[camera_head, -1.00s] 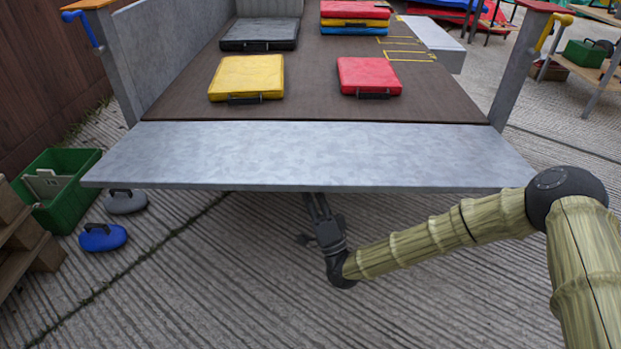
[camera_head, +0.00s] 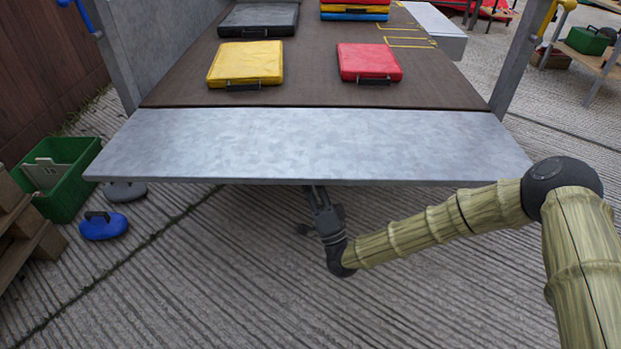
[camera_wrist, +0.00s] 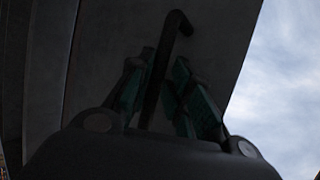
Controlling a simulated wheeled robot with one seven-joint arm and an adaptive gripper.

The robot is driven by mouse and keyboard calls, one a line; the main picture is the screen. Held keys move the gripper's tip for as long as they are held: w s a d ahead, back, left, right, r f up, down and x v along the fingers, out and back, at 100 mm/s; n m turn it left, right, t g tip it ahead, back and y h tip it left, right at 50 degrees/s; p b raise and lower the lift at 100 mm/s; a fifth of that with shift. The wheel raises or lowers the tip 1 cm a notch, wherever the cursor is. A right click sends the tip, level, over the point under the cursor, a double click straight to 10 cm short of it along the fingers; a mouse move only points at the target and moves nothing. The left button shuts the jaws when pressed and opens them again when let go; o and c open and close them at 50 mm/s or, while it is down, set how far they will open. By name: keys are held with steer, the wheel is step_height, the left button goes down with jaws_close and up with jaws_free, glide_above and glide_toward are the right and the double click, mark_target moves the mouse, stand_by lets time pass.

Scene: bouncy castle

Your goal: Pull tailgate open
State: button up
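The grey metal tailgate (camera_head: 310,145) is folded down from the rear of the brown cargo bed and lies close to level, its outer edge toward me. In the head view my gripper (camera_head: 317,195) is under that outer edge, its tips partly hidden. The wrist view shows the tailgate's dark underside (camera_wrist: 215,45) and a black bar handle (camera_wrist: 158,75) with a bent end. The two green-padded fingers of my gripper (camera_wrist: 165,85) lie on either side of the bar and appear shut on it. The view is dark.
On the bed (camera_head: 310,85) lie a yellow case (camera_head: 246,62), a red case (camera_head: 368,60) and a black case (camera_head: 258,18). A green crate (camera_head: 75,190) and a blue weight (camera_head: 103,226) stand on the ground at left. The ground below the tailgate is mostly clear.

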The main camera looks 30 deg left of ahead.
steer(key=v, duration=1.2)
stand_by(0.4)
